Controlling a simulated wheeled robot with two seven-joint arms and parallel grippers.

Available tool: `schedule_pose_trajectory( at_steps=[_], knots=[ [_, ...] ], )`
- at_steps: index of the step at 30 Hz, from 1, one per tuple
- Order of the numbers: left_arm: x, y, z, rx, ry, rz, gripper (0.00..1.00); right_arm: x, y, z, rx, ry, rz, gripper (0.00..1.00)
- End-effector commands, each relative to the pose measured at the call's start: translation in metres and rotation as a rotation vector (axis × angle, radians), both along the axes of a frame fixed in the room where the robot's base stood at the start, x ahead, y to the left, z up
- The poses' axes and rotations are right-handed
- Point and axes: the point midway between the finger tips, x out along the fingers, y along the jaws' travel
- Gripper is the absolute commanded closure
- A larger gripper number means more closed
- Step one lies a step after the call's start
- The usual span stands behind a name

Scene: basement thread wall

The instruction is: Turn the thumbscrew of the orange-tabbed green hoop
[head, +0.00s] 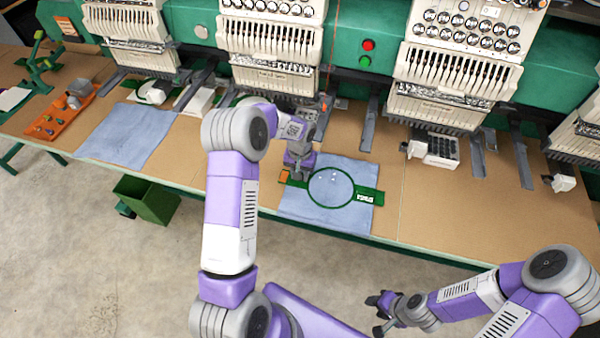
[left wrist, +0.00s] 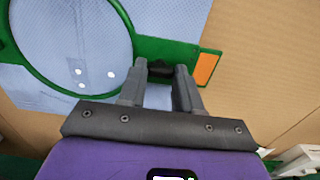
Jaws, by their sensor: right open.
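The green hoop (head: 331,205) lies on a light blue cloth (head: 300,207) on the table, with an orange tab (head: 284,176) at its left end and a labelled green tab at its right. In the left wrist view the hoop (left wrist: 128,45) is at upper left, the orange tab (left wrist: 207,68) at right. My left gripper (head: 297,176) is over the hoop's left side, beside the orange tab. In its wrist view the parted fingers (left wrist: 161,72) straddle a dark thumbscrew (left wrist: 160,68); contact is unclear. My right gripper (head: 374,315) is open and empty, in front of the table.
Embroidery machine heads (head: 270,50) line the back, with grey arms reaching over the table. Another blue cloth (head: 128,134) lies at left near an orange tray (head: 62,117). A green bin (head: 148,200) stands below the front edge. Bare table (head: 455,205) lies right of the hoop.

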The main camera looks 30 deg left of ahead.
Motion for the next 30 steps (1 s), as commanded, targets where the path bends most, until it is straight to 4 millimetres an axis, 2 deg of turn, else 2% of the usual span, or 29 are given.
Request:
schedule_pose_trajectory(
  at_steps=[1, 4, 14, 17, 24, 30],
  knots=[
    [0.0, 0.0, 0.0, -0.001, -0.001, 0.0, 0.58, 0.0, 0.0, 0.0, 0.0, 0.0, 0.0, 0.57],
    [0.0, 0.0, 0.0, 0.0, -0.001, 0.0, 0.43, 0.0, 0.0, 0.0, 0.0, 0.0, 0.0, 0.57],
    [0.0, 0.0, 0.003, 0.0, -0.002, 0.001, 0.43, 0.0, 0.0, 0.0, 0.0, 0.0, 0.0, 0.57],
    [0.001, 0.0, 0.015, 0.001, -0.004, 0.001, 0.43, 0.0, 0.0, 0.001, 0.0, 0.0, 0.0, 0.57],
    [0.001, 0.0, 0.056, 0.001, -0.004, 0.001, 0.43, 0.0, 0.0, 0.005, 0.0, 0.0, 0.0, 0.57],
    [0.0, 0.0, 0.074, 0.0, -0.002, 0.001, 0.43, 0.0, 0.0, 0.006, 0.0, 0.0, 0.0, 0.57]
  ],
)
